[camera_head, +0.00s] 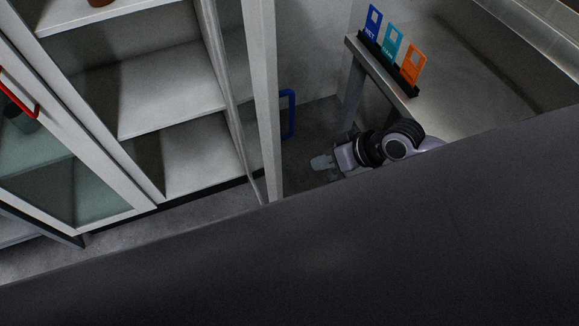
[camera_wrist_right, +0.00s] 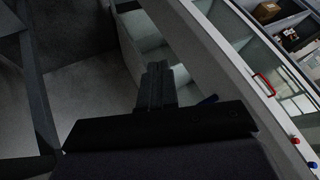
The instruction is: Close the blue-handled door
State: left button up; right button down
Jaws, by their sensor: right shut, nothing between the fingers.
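The blue-handled door (camera_head: 263,95) stands open in the head view, seen almost edge-on as a tall pale frame. Its blue handle (camera_head: 291,114) is on the door's right side, facing my right arm. My right gripper (camera_head: 320,162) is to the right of the door and lower in the picture than the handle, apart from it. In the right wrist view, the right gripper's fingers (camera_wrist_right: 157,86) are together and empty. My left gripper is not in view.
White shelves (camera_head: 175,90) show in the open cabinet left of the door. A glass door with a red handle (camera_head: 20,92) is at far left. A metal table (camera_head: 450,95) with blue, teal and orange tags stands right, close to my right arm. A dark surface fills the foreground.

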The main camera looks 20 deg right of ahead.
jog(key=w+a+f+g+b, duration=0.1)
jog(key=w+a+f+b, duration=0.2)
jog(key=a+f+b, duration=0.2)
jog(key=shift+w+a+f+b, duration=0.25)
jog(key=shift+a+b, duration=0.5)
jog(key=shift+a, duration=0.1)
dwell(0.3)
jog(key=shift+a, duration=0.1)
